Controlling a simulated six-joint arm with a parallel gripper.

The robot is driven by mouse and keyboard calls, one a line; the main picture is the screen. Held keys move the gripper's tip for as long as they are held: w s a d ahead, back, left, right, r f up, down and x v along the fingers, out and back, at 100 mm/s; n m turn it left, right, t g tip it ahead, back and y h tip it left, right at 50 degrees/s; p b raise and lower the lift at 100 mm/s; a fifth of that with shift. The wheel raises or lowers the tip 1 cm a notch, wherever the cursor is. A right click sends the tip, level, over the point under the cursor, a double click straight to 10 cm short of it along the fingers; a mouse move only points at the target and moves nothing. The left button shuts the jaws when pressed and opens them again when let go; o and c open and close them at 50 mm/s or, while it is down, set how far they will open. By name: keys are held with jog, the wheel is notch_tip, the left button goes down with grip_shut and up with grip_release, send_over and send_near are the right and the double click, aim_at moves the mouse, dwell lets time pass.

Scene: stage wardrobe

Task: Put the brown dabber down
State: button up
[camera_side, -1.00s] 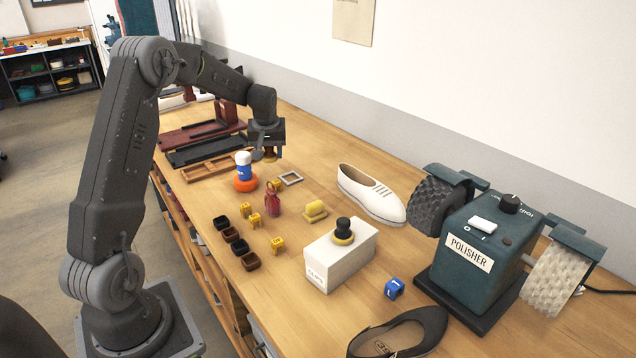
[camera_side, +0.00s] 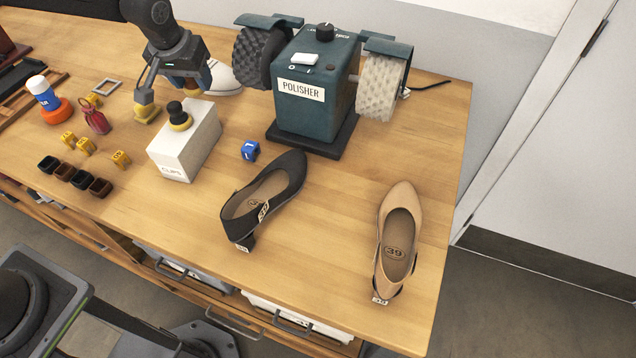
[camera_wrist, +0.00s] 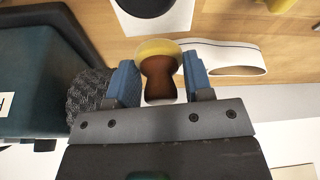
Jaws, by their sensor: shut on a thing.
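The brown dabber (camera_wrist: 160,78) is a waisted brown handle with a yellow pad. In the wrist view it sits between the blue fingers of my gripper (camera_wrist: 161,82), which is shut on it. The pad faces away from the palm. In the side view my gripper (camera_side: 174,86) points down above the bench, behind and over the white clips box (camera_side: 178,155); the held dabber is hard to make out there. A black dabber with a yellow pad (camera_side: 179,117) stands on the box.
The polisher (camera_side: 315,85) stands right of my gripper. A white shoe (camera_side: 222,78) and yellow sponge (camera_side: 147,113) are close by. A blue numbered tag (camera_side: 250,151), black shoe (camera_side: 262,200) and tan shoe (camera_side: 398,235) lie in front. Small dark cups (camera_side: 80,180) stand left. Bench between the shoes is bare.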

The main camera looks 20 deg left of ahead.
jog(key=s+d+m+h, duration=0.1)
jog(key=s+d+m, duration=0.35)
jog(key=d, duration=0.85)
jog(key=m+h, duration=0.1)
jog(key=m, duration=0.2)
send_over(324, 233)
jog(key=a, duration=0.1)
jog(key=shift+n, duration=0.25)
jog(key=f, duration=0.6)
jog(key=shift+s+f, duration=0.3)
jog(key=shift+s, duration=0.05)
jog(key=shift+s+d+f, duration=0.1)
jog(key=shift+d+f, duration=0.15)
jog(key=shift+d, duration=0.05)
jog(key=shift+f, duration=2)
jog(key=shift+f, duration=0.1)
jog(key=o, duration=0.9)
